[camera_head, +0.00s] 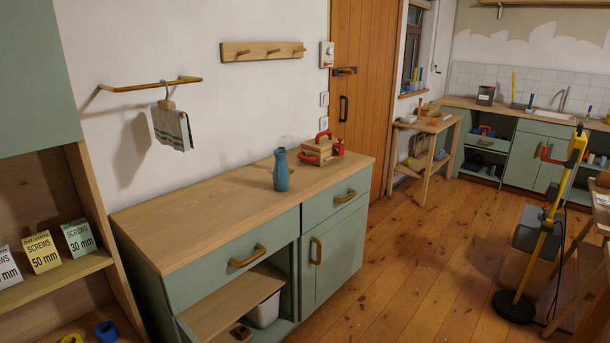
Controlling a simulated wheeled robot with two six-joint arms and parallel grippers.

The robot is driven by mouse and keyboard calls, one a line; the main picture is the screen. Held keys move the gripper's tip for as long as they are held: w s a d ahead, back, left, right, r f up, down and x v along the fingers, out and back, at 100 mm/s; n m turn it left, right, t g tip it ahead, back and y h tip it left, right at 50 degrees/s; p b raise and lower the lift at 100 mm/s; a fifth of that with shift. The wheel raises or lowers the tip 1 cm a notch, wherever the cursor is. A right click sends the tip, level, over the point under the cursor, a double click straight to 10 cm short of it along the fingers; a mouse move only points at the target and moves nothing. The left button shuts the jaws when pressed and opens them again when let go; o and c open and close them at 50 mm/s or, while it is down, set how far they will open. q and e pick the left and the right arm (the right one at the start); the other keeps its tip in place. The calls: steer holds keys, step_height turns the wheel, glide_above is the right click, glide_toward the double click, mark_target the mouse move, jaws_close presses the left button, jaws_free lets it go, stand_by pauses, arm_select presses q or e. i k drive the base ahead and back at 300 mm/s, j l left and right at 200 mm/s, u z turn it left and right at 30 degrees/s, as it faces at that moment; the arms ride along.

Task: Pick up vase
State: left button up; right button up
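A blue vase (281,171) with a narrower neck stands upright on the wooden top of a green cabinet (215,212), right of the middle of the top. Its whole front side is visible and nothing touches it in front. Neither my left gripper nor my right gripper is in view.
A red-handled tool with a wooden block (320,150) sits behind and right of the vase. The countertop left of the vase is clear. A cloth (172,129) hangs from a wall rail. A yellow work light (541,237) stands on the floor at right.

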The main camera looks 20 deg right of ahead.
mark_target(281, 177)
steer(key=k+l, duration=0.1)
steer(key=l, duration=0.55)
steer(key=k+l, duration=0.15)
steer(key=l, duration=0.2)
steer(key=l+u, duration=0.25)
steer(key=u, duration=0.15)
steer(key=l+u, duration=0.25)
steer(key=u, duration=0.15)
steer(key=l+u, duration=0.25)
steer(key=u, duration=0.15)
steer(key=l+u, duration=0.25)
steer(key=u, duration=0.15)
steer(key=i+l+u, duration=0.2)
steer(key=l+u, duration=0.2)
steer(key=l, duration=0.45)
steer(key=l+u, duration=0.45)
steer(key=l, duration=0.45)
steer(key=l+z, duration=0.3)
steer(key=l, duration=0.15)
steer(key=i+l+z, duration=0.15)
steer(key=l+z, duration=0.2)
steer(key=i+l+z, duration=0.15)
steer(key=l+z, duration=0.15)
steer(key=l, duration=0.2)
